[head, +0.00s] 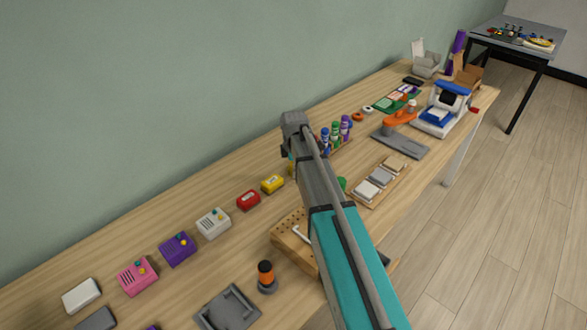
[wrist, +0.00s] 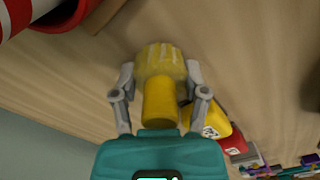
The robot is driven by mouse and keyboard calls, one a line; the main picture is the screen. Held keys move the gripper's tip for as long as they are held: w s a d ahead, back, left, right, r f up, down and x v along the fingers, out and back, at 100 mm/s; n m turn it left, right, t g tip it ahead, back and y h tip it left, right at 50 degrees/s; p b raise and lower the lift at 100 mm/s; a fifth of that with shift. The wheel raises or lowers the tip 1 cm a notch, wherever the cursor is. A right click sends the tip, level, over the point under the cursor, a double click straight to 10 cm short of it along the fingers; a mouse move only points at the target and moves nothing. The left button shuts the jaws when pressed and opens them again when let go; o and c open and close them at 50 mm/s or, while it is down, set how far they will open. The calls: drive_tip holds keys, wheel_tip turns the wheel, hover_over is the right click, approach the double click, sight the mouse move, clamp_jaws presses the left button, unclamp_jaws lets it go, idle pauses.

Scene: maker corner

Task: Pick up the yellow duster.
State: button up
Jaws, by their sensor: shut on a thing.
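The yellow duster (wrist: 158,100) is in the middle of the wrist view, a thick cylinder with a wider, ridged, paler far end. My gripper (wrist: 160,72) is shut on it, with one grey finger on each side. In the head view my arm hides the gripper and nearly all of the duster. I cannot tell from these views whether the duster is clear of the table.
A small yellow box (head: 272,184) and a red box (head: 248,200) stand close to the left of my arm. Several coloured bottles (head: 336,134) stand to its right. A wooden pegboard block (head: 290,240) lies nearer. A red-and-white striped thing (wrist: 55,12) is at the wrist view's top left.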

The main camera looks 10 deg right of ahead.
drive_tip(key=shift+c, duration=0.5)
drive_tip(key=shift+r, duration=0.15)
wheel_tip(320, 180, up, 3)
drive_tip(key=p, duration=0.3)
drive_tip(key=s+r+p, duration=0.9)
drive_tip(key=s+p, duration=0.1)
drive_tip(key=s, duration=0.4)
drive_tip(key=shift+r, duration=0.35)
